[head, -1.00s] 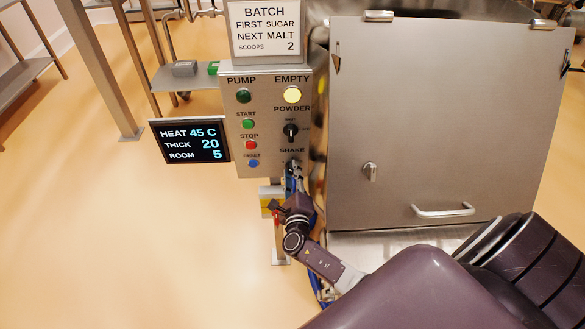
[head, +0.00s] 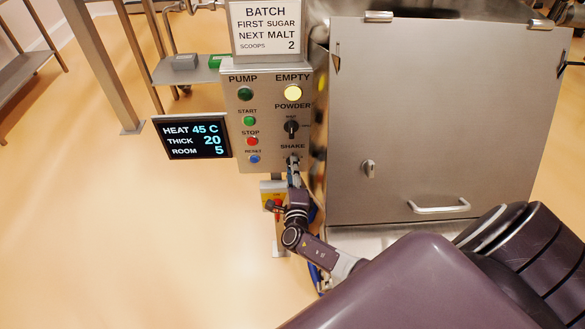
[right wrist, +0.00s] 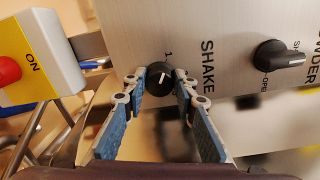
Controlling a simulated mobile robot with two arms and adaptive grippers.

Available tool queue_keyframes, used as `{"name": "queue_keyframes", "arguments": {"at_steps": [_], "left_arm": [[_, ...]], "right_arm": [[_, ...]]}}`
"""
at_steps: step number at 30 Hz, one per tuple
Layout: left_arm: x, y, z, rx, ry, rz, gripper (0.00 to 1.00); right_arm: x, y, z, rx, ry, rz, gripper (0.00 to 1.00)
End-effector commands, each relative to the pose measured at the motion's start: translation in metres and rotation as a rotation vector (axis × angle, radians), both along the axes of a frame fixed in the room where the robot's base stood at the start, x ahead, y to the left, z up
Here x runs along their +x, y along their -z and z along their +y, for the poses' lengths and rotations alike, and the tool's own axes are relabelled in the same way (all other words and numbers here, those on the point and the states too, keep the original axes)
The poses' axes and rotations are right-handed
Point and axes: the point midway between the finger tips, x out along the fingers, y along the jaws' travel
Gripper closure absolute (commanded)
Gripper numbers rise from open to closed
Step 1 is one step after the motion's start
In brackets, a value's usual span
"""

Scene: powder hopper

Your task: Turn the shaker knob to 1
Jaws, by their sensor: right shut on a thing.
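The black shaker knob (right wrist: 160,78) sits under the SHAKE label, and a "1" is printed near it in the right wrist view. Its white pointer line points roughly toward that "1"; I cannot tell whether it is exactly on it. My right gripper (right wrist: 161,82) is shut on the knob, one blue-padded finger on each side. In the head view the right gripper (head: 293,169) is at the bottom of the control panel (head: 235,120) and mostly covers the knob. My left gripper is not in view.
The powder knob (head: 291,129) is just above, also in the right wrist view (right wrist: 280,56). A yellow box with a red button (right wrist: 30,65) is close by. The steel hopper cabinet (head: 440,120) stands to the right. A display (head: 192,136) is at the left.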

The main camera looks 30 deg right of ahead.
Motion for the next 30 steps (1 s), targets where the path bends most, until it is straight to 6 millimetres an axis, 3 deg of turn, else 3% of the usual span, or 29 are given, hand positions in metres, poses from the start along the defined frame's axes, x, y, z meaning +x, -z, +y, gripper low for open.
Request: {"name": "queue_keyframes", "arguments": {"at_steps": [4,5,9,20,26,30], "left_arm": [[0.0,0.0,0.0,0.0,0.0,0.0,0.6],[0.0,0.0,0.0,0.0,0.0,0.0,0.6],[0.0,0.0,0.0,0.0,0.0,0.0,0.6],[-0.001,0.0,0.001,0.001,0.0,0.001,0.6],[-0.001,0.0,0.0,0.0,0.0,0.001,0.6],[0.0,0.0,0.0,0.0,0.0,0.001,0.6]], "right_arm": [[-0.001,0.001,0.001,-0.001,-0.002,0.004,0.98],[-0.001,0.001,0.001,-0.001,-0.002,0.004,0.72],[-0.001,0.001,0.001,-0.001,-0.002,0.002,0.56],[-0.003,0.001,0.002,0.001,-0.001,0.0,0.56],[-0.025,0.001,0.014,0.002,-0.001,0.002,0.56],[-0.05,0.0,0.029,0.002,-0.002,0.003,0.56]]}}
